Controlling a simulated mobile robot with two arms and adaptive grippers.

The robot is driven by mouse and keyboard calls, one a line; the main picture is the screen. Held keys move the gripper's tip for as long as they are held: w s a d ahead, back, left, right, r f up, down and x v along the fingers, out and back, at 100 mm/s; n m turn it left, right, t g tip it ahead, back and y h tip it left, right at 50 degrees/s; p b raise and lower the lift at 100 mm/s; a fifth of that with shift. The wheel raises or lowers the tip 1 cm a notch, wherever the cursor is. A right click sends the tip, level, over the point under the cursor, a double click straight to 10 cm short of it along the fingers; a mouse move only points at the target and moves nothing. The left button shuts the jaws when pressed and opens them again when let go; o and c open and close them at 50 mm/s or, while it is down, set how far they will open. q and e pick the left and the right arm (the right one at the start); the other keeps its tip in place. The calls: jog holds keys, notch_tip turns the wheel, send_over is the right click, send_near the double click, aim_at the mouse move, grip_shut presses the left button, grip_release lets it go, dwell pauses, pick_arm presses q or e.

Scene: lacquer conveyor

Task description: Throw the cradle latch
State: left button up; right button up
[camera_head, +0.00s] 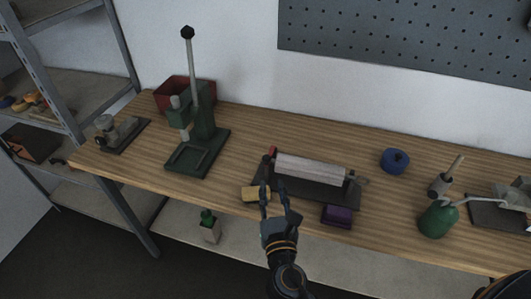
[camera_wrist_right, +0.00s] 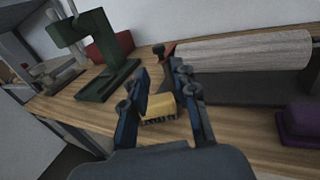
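The cradle (camera_head: 305,188) is a dark base near the front middle of the bench, with a pale grey-white roller (camera_head: 310,170) lying along it. At its left end is a small red part (camera_head: 271,152), possibly the latch; it also shows in the right wrist view (camera_wrist_right: 168,50), just beyond my fingertips, with a dark knob beside it. My right gripper (camera_head: 274,190) is in front of the cradle's left end, its fingers apart and nothing held between them. The wrist view also shows the two spread fingers (camera_wrist_right: 160,75). Contact with the red part cannot be told. My left gripper is not in view.
A yellow-tan block (camera_head: 250,194) with a bristled-looking side (camera_wrist_right: 160,108) lies close to my right fingers. A purple block (camera_head: 337,215) sits at the bench's front edge.

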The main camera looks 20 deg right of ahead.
aim_at(267, 160)
jog(key=p+x, duration=0.2)
jog(key=x, duration=0.8)
jog(key=shift+w+a, duration=0.1)
jog(key=shift+a, duration=0.05)
jog(key=shift+w, duration=0.8)
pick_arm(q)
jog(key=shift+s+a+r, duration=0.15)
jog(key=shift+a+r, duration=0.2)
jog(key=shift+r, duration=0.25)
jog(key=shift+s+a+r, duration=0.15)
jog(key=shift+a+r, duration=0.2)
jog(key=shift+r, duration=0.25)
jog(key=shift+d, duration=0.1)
pick_arm(e)
grip_shut()
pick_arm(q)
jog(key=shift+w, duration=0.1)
